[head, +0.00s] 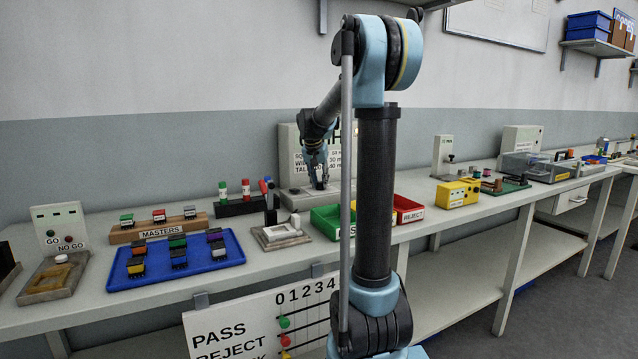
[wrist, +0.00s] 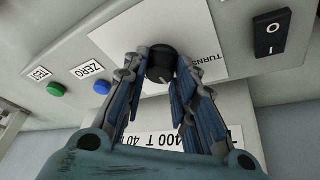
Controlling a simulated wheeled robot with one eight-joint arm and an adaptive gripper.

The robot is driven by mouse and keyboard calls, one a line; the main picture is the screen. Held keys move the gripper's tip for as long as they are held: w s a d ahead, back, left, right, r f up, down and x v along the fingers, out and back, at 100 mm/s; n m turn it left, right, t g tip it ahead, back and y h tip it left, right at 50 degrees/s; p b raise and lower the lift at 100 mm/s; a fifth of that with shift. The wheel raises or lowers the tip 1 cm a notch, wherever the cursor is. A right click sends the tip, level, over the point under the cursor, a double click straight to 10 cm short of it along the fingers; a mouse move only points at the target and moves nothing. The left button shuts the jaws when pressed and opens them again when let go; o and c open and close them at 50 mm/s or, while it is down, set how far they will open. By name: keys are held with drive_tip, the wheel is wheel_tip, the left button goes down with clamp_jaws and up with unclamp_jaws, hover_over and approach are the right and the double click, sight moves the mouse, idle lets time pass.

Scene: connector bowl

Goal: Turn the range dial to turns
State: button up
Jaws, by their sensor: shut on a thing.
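The range dial (wrist: 162,62) is a round black knob on the white face of a grey instrument, seen in the wrist view. My gripper (wrist: 160,70) has its two blue fingers on either side of the dial and is shut on it. The word TURNS (wrist: 196,66) is printed on the plate just right of the dial. A faint pale mark shows on the dial's lower edge, but where the dial points is unclear. In the head view my gripper (head: 317,177) is at the grey instrument (head: 287,143); the dial is hidden there.
The instrument also has a black rocker switch (wrist: 270,33), a blue ZERO button (wrist: 101,87) and a green TEST button (wrist: 56,89). Green (head: 325,221) and red (head: 408,207) bins stand in front right of it. A blue tray (head: 215,262) lies on the bench at left.

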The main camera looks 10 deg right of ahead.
drive_tip(key=n, duration=0.2)
drive_tip(key=n+y, duration=0.2)
drive_tip(key=n, duration=0.1)
drive_tip(key=shift+d+n+t, duration=0.25)
drive_tip(key=shift+n+t, duration=0.05)
drive_tip(key=n+y, duration=0.2)
drive_tip(key=n, duration=0.3)
drive_tip(key=shift+d+n, duration=0.1)
drive_tip(key=shift+n, duration=0.3)
drive_tip(key=o, duration=1)
drive_tip(key=v, duration=1.1)
drive_tip(key=shift+w+d+r, duration=0.15)
drive_tip(key=shift+r, duration=0.3)
